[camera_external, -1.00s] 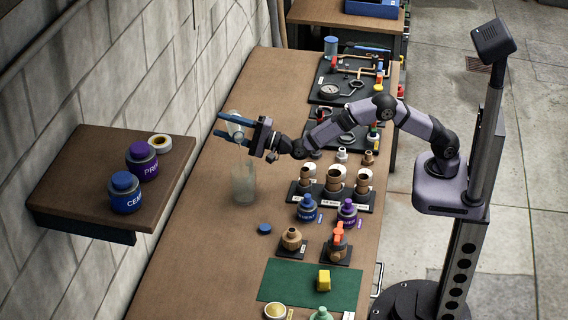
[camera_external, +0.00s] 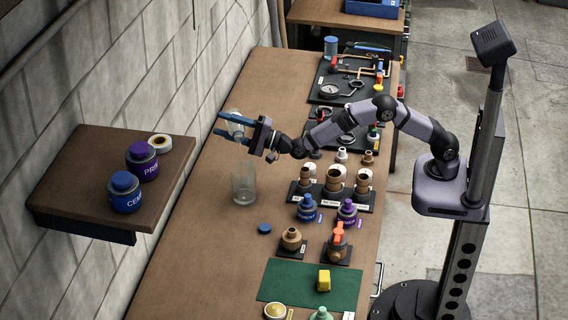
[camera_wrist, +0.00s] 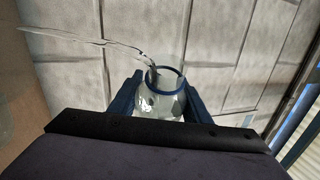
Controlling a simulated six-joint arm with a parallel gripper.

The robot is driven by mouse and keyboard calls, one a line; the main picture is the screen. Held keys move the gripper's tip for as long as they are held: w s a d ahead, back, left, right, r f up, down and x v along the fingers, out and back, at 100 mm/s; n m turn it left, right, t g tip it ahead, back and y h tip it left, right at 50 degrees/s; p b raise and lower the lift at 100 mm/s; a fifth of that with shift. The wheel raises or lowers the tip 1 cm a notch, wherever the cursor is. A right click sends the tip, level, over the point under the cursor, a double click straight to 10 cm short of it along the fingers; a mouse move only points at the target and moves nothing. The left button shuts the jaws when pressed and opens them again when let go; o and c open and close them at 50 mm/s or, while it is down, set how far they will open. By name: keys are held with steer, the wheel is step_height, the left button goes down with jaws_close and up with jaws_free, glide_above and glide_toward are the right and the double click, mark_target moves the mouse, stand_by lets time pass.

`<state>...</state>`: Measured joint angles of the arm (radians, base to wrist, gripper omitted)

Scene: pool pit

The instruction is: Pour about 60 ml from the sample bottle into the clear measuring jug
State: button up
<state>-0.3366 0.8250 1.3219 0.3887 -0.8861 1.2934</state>
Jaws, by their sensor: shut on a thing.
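My gripper (camera_external: 221,125) is shut on the clear sample bottle (camera_external: 236,125), its blue fingers on either side of it. The bottle is held above the bench. In the wrist view the bottle (camera_wrist: 160,107) has a dark blue rim, and a clear stream of liquid (camera_wrist: 100,43) leaves its mouth toward the upper left. The clear measuring jug (camera_external: 244,184) stands upright on the bench just below the bottle in the external view. I cannot make out the stream or the jug's liquid level there. The jug is not recognisable in the wrist view.
A blue cap (camera_external: 264,229) lies on the bench (camera_external: 205,250) near the jug. Several bottles and fittings stand on the right side. A wall shelf (camera_external: 75,185) with two labelled jars and a tape roll is at left. The block wall (camera_external: 110,60) is close behind the bottle.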

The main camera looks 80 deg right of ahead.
steer(key=shift+r, duration=0.15)
stand_by(0.5)
steer(key=shift+r+p, duration=0.1)
steer(key=shift+p, duration=0.6)
steer(key=shift+d+m+g+h+p, duration=0.1)
steer(key=shift+m+g+h+p, duration=0.25)
steer(key=shift+m+p, duration=0.6)
steer(key=shift+w+d+f+m+h+p, duration=0.1)
steer(key=shift+f+m+h+p, duration=0.15)
steer(key=shift+f+m+p, duration=0.45)
steer(key=shift+w+d+f+m+g+p, duration=0.15)
steer(key=shift+d+f+m+g+p, duration=0.25)
steer(key=shift+f, duration=0.2)
